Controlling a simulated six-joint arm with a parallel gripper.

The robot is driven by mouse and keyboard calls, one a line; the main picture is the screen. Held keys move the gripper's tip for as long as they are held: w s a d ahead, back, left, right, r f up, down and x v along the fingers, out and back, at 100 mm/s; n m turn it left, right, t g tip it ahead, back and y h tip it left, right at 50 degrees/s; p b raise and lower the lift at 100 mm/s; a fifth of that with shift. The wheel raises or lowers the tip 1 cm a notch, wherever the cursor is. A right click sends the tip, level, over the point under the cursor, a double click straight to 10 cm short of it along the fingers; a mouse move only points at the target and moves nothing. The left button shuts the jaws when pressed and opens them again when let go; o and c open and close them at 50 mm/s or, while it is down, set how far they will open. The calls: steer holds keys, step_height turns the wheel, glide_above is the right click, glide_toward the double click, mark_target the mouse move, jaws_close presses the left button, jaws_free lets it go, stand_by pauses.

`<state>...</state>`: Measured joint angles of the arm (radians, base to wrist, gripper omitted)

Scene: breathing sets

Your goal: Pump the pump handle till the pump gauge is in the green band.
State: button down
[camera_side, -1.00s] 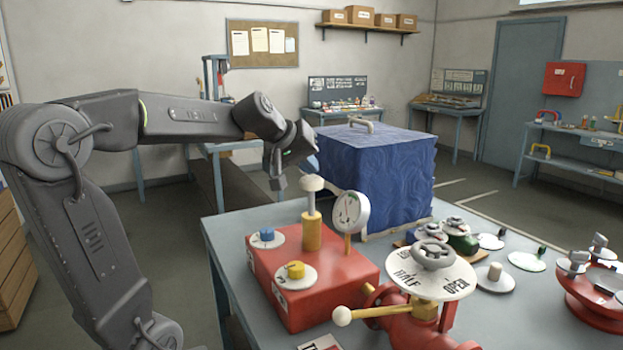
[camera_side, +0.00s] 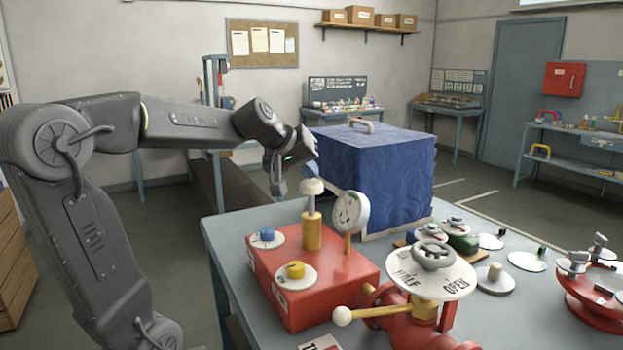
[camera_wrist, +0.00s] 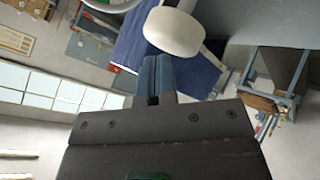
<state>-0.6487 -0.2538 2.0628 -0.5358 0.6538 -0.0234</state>
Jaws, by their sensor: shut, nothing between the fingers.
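The pump handle is a white knob (camera_side: 312,187) on a thin rod, rising from a yellow cylinder (camera_side: 312,235) on a red box (camera_side: 320,280). The knob also shows large in the wrist view (camera_wrist: 173,32). The round white pump gauge (camera_side: 349,212) stands just right of the handle; its needle is too small to read surely. In the wrist view only a piece of the gauge rim (camera_wrist: 112,6) shows at the top edge. My gripper (camera_side: 278,188) is shut and empty, left of the knob in the side view. In the wrist view its fingertips (camera_wrist: 157,62) reach close to the knob; contact cannot be told.
Blue (camera_side: 266,236) and yellow (camera_side: 295,270) knobs sit on the red box. A blue cloth-covered block (camera_side: 380,175) stands behind. A red valve with a white dial (camera_side: 430,278) and a ball-ended lever (camera_side: 343,316) stands at the front right. Open air lies left of the box.

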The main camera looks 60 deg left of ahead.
mark_target(309, 182)
steer(key=shift+f, duration=1.55)
stand_by(0.9)
steer(key=shift+r, duration=2.65)
step_height(309, 182, up, 5)
